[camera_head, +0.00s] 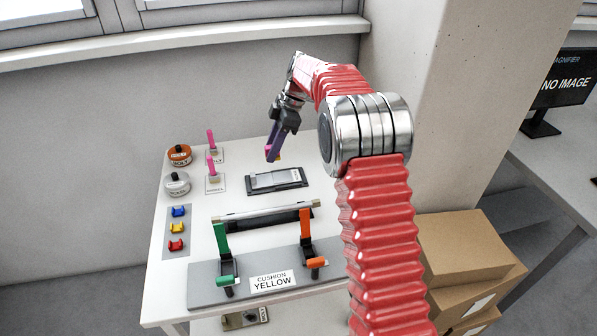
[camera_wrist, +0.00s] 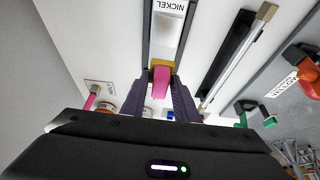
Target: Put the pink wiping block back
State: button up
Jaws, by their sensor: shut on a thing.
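My gripper (camera_head: 273,154) has purple fingers, pointing down near the dark tray's far edge. In the wrist view they close on a pink block (camera_wrist: 160,84) with a yellow pad (camera_wrist: 162,64) at its end. The pad is at the near end of the grey plate in the dark tray (camera_head: 301,183), which is labelled NICKEL in the wrist view; I cannot tell if it touches. In the head view the fingers hide most of the block. Two other pink upright pieces, a far one (camera_head: 210,139) and a nearer one (camera_head: 212,166), stand on white cards at the left.
An orange-brown pot (camera_head: 179,155) and a grey pot (camera_head: 176,184) stand at the left edge. Blue, yellow and red pieces lie on a grey strip (camera_head: 169,222). A silver bar (camera_head: 262,211) and a green-and-orange clamp fixture (camera_head: 205,288) marked CUSHION YELLOW are nearer. Boxes (camera_head: 465,255) stand right.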

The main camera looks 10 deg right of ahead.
jog(key=d+m+t+h, duration=0.1)
jog(key=d+m+t, duration=0.2)
jog(key=d+m, duration=0.5)
jog(key=shift+s+d+m, duration=0.2)
jog(key=shift+d+m, duration=0.2)
jog(key=shift+d, duration=3.6)
jog(key=shift+f, duration=2.4)
jog(key=shift+f, duration=2.5)
